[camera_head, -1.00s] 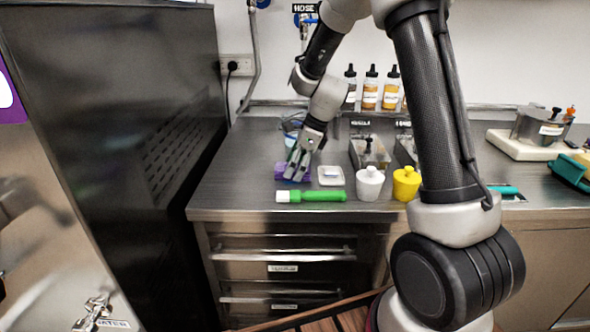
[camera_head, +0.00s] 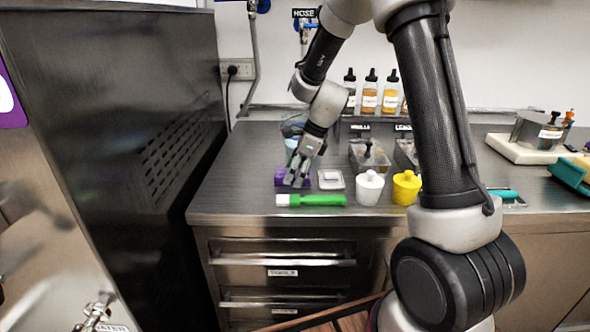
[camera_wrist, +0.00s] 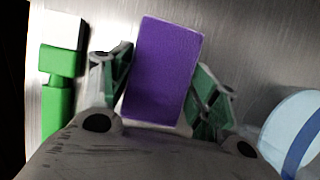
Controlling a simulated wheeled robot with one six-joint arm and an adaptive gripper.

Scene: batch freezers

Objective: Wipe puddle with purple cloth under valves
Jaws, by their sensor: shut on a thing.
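The purple cloth (camera_head: 281,178) looks like a small block on the steel counter, at its left end behind the green tool. It also shows in the wrist view (camera_wrist: 165,70), between the two green-grey fingers. My gripper (camera_head: 295,181) reaches down to the counter from behind and is shut on the cloth; the wrist view shows my gripper (camera_wrist: 163,90) with a finger at each side of it. Valves with blue handles (camera_head: 305,25) are on the wall behind, by the HOSE label. I cannot make out a puddle in either view.
A green tool with a white end (camera_head: 318,200) lies along the counter's front, near my gripper. A small white dish (camera_head: 331,179), a white pot (camera_head: 369,187) and a yellow pot (camera_head: 406,186) stand to the right. A dark steel machine (camera_head: 130,120) borders the left.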

